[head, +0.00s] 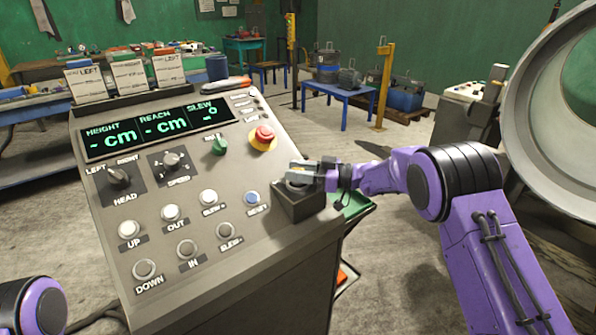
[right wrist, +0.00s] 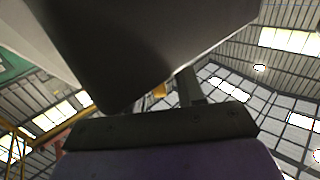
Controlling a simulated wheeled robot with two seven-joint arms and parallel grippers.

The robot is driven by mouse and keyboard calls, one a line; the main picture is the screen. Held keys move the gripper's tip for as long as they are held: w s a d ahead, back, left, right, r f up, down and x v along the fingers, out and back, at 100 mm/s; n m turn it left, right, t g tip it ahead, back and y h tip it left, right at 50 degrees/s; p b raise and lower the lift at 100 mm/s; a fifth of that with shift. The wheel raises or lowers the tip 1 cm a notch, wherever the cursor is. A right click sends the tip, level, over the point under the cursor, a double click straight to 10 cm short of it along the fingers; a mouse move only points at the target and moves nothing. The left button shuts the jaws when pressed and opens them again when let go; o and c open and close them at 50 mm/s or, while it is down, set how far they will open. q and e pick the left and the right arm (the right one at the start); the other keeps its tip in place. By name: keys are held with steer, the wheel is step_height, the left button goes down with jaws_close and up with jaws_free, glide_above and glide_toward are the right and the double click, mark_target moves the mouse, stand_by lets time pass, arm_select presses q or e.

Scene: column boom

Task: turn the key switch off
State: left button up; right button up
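The control console (head: 200,265) has a sloped grey panel. A dark box (head: 305,207) stands at its right edge, and the key switch itself cannot be made out there. My right gripper (head: 300,178) is over the top of this box, and its fingers hide what lies beneath. I cannot tell whether they are open or shut on anything. In the right wrist view a large dark block (right wrist: 130,50) fills the upper middle, close to the camera. My left gripper is out of view; only a purple part of my left arm shows at the lower left.
A red emergency stop button (head: 264,134) on yellow and a green knob (head: 219,145) sit near the box. Two black knobs and several push buttons cover the panel. The display (head: 155,128) shows dashes. A blue table (head: 340,92) stands behind on open floor.

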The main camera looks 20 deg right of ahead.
steer(key=b+v, duration=0.2)
steer(key=v, duration=0.8)
steer(key=shift+d, duration=0.25)
steer(key=shift+s, duration=0.1)
